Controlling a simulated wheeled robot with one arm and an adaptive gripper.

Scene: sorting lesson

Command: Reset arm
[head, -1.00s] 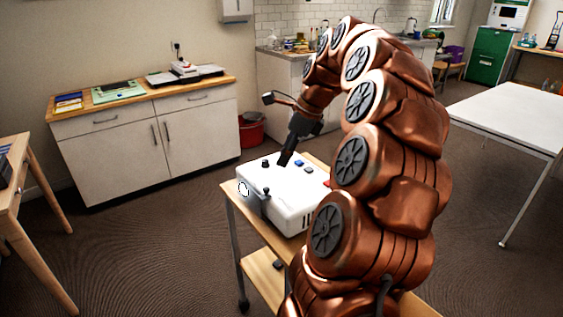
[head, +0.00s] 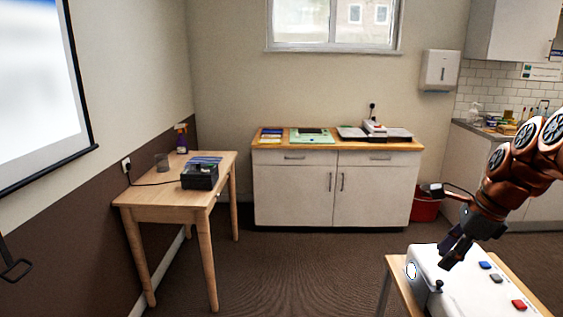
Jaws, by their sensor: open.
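My arm (head: 512,172) comes in from the right edge of the head view, copper-coloured, with its lower part out of frame. My gripper (head: 455,250) points down and to the left, just above a white box (head: 462,288) with blue, grey and red buttons on top. The gripper looks empty. Whether its fingertips touch the box cannot be told. The box stands on a small wooden-topped table (head: 398,290) at the lower right, partly cut off by the frame.
A wooden table (head: 140,193) at the left bears a black device (head: 199,176) and a spray bottle (head: 182,138). A white cabinet (head: 300,190) stands at the back wall, with a red bin (head: 426,208) beside it. The carpet (head: 290,265) between them is clear.

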